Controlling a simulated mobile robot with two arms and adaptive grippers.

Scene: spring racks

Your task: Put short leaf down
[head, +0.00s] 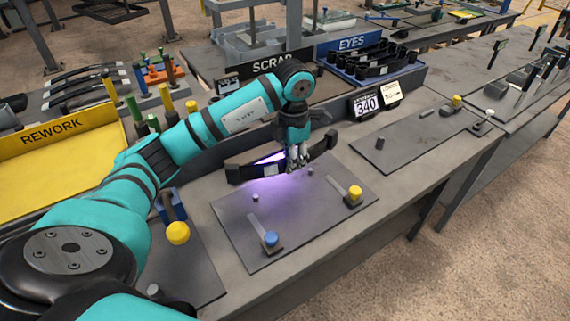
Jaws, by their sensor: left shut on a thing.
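The short leaf is a dark, slightly curved bar (245,172) with thicker ends. It spans left to right in the middle of the head view. My left gripper (298,166) is shut on the leaf near its middle, and its fingers hide part of it. The leaf appears to be at the back edge of a grey fixture plate (290,222); I cannot tell whether it touches anything. The plate carries small pins, a blue-knobbed clamp (270,240) and a yellow-knobbed clamp (353,194). My right gripper is not in view.
Behind stand a SCRAP bin (280,63), a blue EYES tray (408,72) with dark parts, and a 340 sign (367,105). A yellow REWORK tray (55,170) is at left. Another plate (400,142) with clamps lies to the right. The front plate's surface is mostly clear.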

